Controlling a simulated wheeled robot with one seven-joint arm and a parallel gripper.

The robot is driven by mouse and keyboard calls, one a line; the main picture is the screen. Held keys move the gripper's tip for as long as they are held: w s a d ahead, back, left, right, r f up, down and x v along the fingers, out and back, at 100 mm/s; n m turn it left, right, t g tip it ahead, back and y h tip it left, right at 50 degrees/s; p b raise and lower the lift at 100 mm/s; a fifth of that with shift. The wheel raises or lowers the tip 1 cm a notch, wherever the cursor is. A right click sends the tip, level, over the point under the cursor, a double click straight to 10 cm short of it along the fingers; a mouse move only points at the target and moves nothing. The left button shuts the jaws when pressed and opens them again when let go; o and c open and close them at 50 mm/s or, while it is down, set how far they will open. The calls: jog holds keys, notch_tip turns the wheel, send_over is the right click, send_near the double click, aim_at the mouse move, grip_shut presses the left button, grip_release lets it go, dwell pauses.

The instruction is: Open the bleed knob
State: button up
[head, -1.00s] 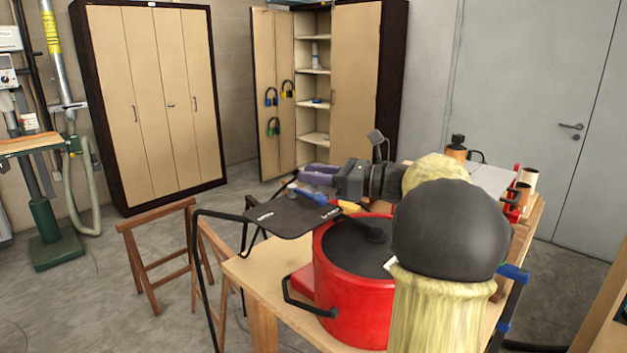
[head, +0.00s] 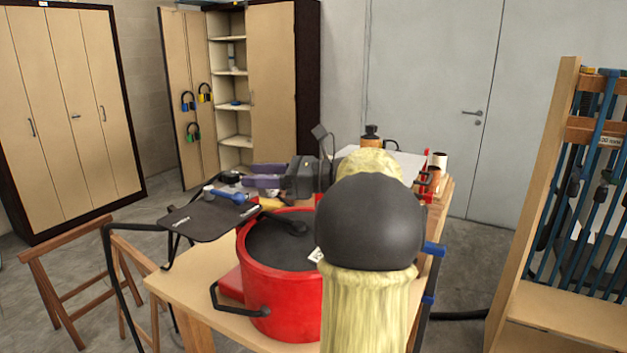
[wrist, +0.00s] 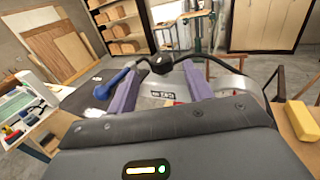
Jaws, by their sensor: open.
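My gripper (head: 255,175) is open, with purple fingers pointing left above the far side of the bench in the head view. In the wrist view the gripper (wrist: 158,80) has its two purple fingers apart. A small black knob-like part (wrist: 162,62) shows beyond and between the fingertips, with black curved tubing at its sides. It seems to be the dark part (head: 230,177) just left of the fingers in the head view. I cannot tell for certain that it is the bleed knob. No contact shows.
A red pot (head: 255,285) with a black lid stands on the wooden bench (head: 185,287). A blue-handled object (head: 232,197) lies on a black panel (head: 195,222). A yellow block (wrist: 302,122) is at right in the wrist view. A clamp rack (head: 540,190) stands at right.

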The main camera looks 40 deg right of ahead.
jog(key=b+v, duration=0.1)
jog(key=v, duration=1)
jog(key=shift+s+d, duration=0.1)
